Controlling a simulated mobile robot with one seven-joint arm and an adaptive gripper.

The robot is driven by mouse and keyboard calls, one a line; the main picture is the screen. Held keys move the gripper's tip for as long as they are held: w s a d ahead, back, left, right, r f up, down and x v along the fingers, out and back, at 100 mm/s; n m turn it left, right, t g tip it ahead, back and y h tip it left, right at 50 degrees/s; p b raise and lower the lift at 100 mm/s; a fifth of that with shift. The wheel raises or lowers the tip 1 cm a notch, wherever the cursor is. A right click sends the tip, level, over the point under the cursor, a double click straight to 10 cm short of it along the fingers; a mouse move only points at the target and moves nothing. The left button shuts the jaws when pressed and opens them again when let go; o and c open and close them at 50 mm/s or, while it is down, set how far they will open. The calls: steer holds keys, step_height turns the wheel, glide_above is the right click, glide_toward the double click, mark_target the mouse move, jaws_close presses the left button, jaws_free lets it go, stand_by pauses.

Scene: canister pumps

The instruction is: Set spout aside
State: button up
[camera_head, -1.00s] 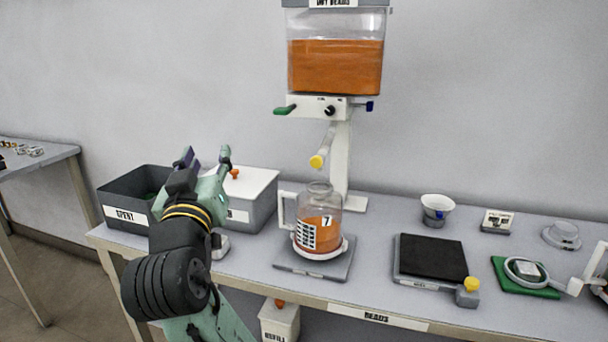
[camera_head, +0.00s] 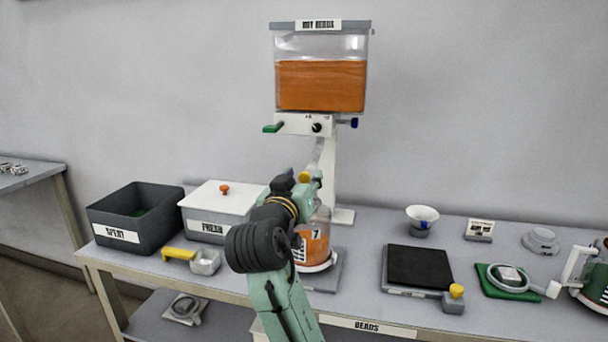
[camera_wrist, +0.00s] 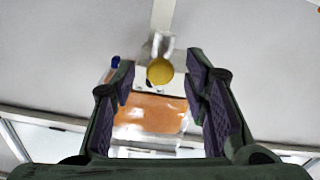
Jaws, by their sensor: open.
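The spout is a pale tube with a yellow tip (camera_head: 305,177), hanging below the white valve block of the DRY BEADS dispenser (camera_head: 321,85). In the wrist view its round yellow end (camera_wrist: 160,72) sits between my gripper's fingers, nearer the far ends. My gripper (camera_head: 302,186) is open with no finger visibly touching the spout; in the wrist view the two dark-padded jaws (camera_wrist: 163,95) stand apart on either side. My arm hides part of the spout and much of the canister numbered 7 (camera_head: 318,240), which stands below with orange beads inside.
The dark SPENT bin (camera_head: 117,235) and lidded FRESH bin (camera_head: 208,226) stand left, with a yellow-handled scoop (camera_head: 204,262) before them. To the right are a black-topped scale (camera_head: 419,266), a white funnel cup (camera_head: 421,218) and a green pad (camera_head: 512,290). Bench between scale and cup is free.

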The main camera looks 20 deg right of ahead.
steer(key=shift+w+d, duration=0.35)
steer(key=shift+w, duration=0.15)
steer(key=shift+c, duration=0.5)
jaws_close()
